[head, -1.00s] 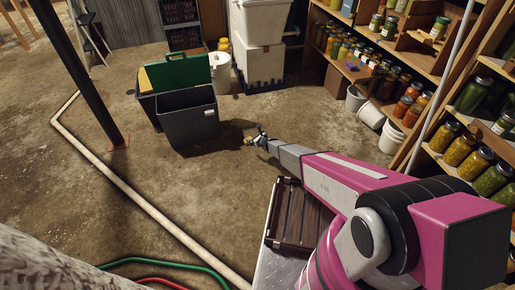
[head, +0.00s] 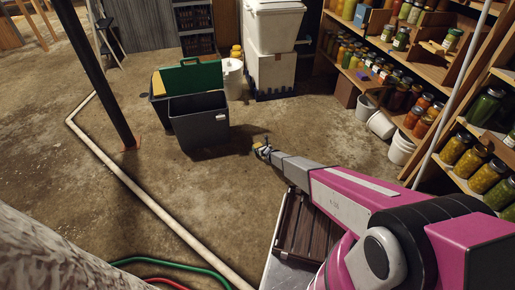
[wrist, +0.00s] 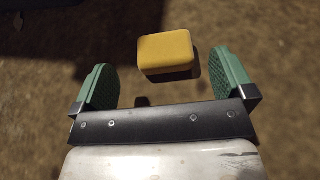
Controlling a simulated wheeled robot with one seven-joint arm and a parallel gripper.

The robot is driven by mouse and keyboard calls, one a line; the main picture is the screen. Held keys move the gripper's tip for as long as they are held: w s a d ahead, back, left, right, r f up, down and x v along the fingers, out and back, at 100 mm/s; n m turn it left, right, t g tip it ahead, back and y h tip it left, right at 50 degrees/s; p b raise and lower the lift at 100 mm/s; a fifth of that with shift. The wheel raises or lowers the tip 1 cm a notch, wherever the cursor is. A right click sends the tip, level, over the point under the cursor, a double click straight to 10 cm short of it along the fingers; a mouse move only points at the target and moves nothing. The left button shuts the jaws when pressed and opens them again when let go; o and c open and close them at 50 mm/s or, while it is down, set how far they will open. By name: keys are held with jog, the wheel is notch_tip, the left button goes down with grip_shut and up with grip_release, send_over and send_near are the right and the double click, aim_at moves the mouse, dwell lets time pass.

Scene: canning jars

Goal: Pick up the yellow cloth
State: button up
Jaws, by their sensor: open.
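A yellow block-like thing with rounded edges (wrist: 166,52) lies on the concrete floor. It looks more like a thick pad than loose cloth; I cannot tell whether it is the cloth. In the wrist view it is between and slightly beyond the green pads of my gripper (wrist: 162,75). The jaws are apart with nothing held. In the head view my gripper (head: 262,150) is low over the floor, right of the dark bin, with a small yellow patch at its tip. Another yellow piece (head: 158,84) shows at the bin's back left.
A dark grey bin (head: 199,122) with a raised green lid (head: 188,76) stands left of my gripper. Shelves of jars (head: 408,92) and white buckets (head: 402,149) are on the right. A dark post (head: 96,70) and a pale floor pipe (head: 140,190) are left.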

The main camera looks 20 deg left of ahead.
aim_at(258, 145)
jog(key=x, duration=0.5)
jog(key=shift+d+f, duration=0.25)
jog(key=shift+f, duration=0.1)
jog(key=c, duration=0.9)
jog(key=shift+r, duration=0.25)
